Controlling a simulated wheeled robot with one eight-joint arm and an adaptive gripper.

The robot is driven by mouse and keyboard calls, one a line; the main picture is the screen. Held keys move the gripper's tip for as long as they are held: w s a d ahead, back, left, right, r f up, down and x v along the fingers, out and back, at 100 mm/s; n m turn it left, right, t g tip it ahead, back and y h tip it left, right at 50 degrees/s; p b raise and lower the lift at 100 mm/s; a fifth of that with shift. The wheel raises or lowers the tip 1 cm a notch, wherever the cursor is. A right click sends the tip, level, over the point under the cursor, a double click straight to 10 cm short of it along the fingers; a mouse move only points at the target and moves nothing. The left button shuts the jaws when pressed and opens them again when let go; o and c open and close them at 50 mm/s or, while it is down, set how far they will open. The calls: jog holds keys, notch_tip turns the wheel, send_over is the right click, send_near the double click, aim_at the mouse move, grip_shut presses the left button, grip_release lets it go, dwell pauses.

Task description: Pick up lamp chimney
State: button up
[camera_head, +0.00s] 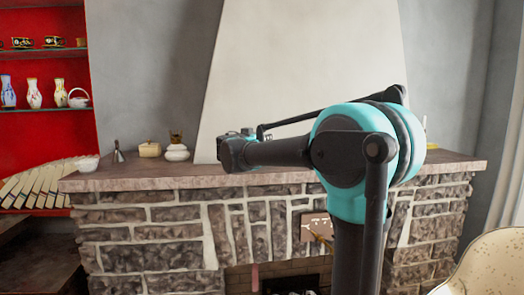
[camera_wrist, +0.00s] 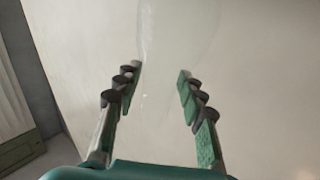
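A clear glass shape, which looks like the lamp chimney (camera_wrist: 180,30), shows faintly at the top of the wrist view, against a pale wall. Its top is cut off by the picture edge. My gripper (camera_wrist: 160,72) is open, with its two fingers spread and the tips near the lower part of the glass. I cannot tell whether either finger touches it. In the head view my arm's end is above the mantel shelf, and its fingers are hidden. I cannot make out the lamp chimney there.
The stone mantel shelf (camera_head: 112,181) holds a white bowl (camera_head: 87,164), a grey cone-shaped thing (camera_head: 118,154), a tan box (camera_head: 149,149) and a white stacked jar (camera_head: 176,153). Red shelves (camera_head: 45,133) stand left. A pale chair (camera_head: 490,265) is at lower right.

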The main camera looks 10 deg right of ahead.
grip_shut()
jog(key=shift+r, duration=0.1)
